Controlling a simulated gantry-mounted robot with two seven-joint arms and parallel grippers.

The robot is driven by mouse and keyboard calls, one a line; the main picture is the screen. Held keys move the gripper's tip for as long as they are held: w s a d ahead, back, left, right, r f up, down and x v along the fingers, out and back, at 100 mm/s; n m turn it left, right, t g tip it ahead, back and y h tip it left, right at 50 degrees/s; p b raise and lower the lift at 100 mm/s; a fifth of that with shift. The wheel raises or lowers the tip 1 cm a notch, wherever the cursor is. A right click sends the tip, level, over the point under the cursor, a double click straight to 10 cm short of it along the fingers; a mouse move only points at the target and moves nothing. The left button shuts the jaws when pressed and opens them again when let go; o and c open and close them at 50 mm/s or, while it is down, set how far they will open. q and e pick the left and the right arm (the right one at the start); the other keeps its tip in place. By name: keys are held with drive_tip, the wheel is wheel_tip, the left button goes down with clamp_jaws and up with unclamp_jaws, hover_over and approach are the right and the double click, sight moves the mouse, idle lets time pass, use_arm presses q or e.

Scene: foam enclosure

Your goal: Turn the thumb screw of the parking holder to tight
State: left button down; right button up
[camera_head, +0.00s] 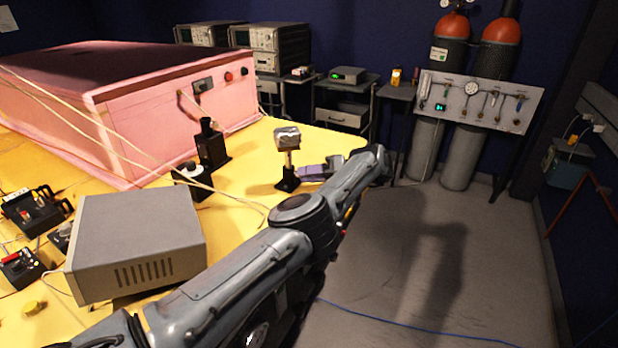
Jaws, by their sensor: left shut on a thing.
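The parking holder (288,161) is a slim post on a small black base, standing on the yellow table near its right edge. A silvery block sits on top of the post. My left arm comes in from the lower left, and its wrist bends back toward the post from the right. My left gripper (303,173) is at the low part of the post, just above the base, shut on the thumb screw. The screw itself is hidden by the fingers, so its turn cannot be seen. My right gripper is not in view.
A black mount (211,145) and a dark unit with a pale round top (187,172) stand left of the holder. A grey metal box (137,242) is at the front left, and a pink foam enclosure (150,130) behind. Thin cables cross the yellow table (241,190).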

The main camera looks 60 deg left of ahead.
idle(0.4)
use_arm(q)
drive_tip(key=c, duration=0.9)
unclamp_jaws()
drive_tip(key=shift+r, duration=0.15)
